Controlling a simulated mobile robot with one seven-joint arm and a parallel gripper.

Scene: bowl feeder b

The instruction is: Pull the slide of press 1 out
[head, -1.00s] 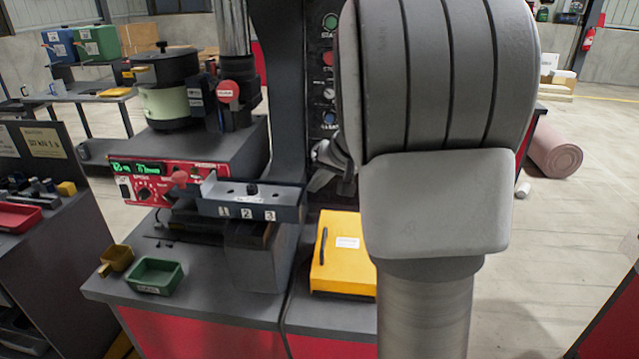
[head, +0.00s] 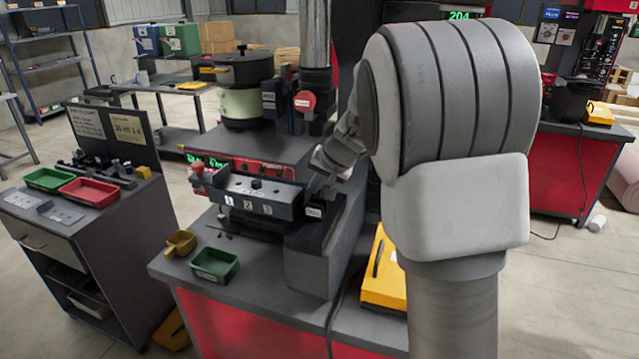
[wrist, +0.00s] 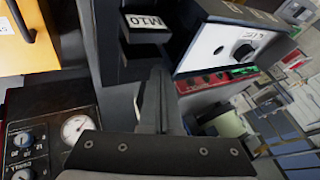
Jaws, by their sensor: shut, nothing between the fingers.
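The press (head: 335,230) stands on a bench, with a grey tray-like part (head: 260,190) at its front marked 1, 2, 3. I cannot tell whether this part is the slide. A small white label (head: 313,211) sits by its right end. My gripper (head: 318,185) is partly hidden by my arm, close to that right end. In the wrist view my gripper's fingers (wrist: 155,100) are together and empty, below a dark block with an M10 label (wrist: 147,22). Contact cannot be told.
A green bin (head: 214,264) and a small yellow scoop (head: 180,243) are on the bench's front left. A yellow box (head: 383,275) lies at right. A cart (head: 85,225) with red and green trays stands left.

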